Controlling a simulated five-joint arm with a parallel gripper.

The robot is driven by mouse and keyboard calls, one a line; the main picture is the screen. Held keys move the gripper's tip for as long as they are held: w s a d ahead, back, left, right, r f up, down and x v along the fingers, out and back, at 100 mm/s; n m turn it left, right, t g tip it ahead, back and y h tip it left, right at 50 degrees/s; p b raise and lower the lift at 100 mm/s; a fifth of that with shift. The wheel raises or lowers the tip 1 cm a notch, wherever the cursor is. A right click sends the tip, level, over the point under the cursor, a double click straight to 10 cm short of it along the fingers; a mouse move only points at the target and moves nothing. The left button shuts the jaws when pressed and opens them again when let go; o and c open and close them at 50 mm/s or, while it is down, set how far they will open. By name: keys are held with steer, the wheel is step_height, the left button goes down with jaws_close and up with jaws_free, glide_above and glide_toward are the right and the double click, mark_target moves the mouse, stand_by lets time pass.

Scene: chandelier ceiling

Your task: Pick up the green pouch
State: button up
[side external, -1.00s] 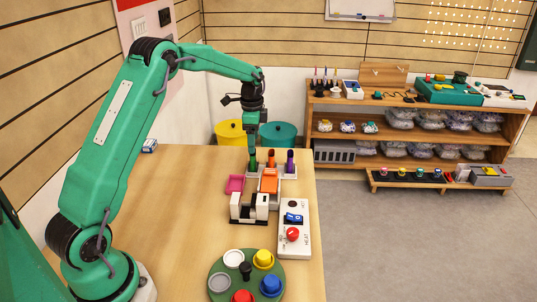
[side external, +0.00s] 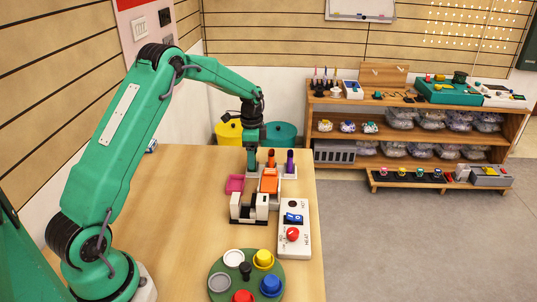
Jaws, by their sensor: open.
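My gripper (side external: 252,160) points straight down at the left end of a pale rack (side external: 289,175) on the wooden table. It is open, though its fingers are small and hard to make out. The green pouch cannot be made out now; the green upright item at the rack's left end is hidden by or merged with my gripper. An orange upright item (side external: 271,157) and a purple one (side external: 290,160) stand in the rack just to the right. I cannot tell whether the fingers touch the green item.
A pink tray (side external: 235,184) and a white-and-black device (side external: 249,208) with an orange block (side external: 269,181) stand close in front. A white switch panel (side external: 294,230) and a round green board (side external: 264,287) with coloured knobs are nearer.

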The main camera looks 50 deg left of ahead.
steer(key=shift+f, duration=1.15)
steer(key=c, duration=1.1)
steer(key=shift+o, duration=0.2)
steer(key=shift+r, duration=5.05)
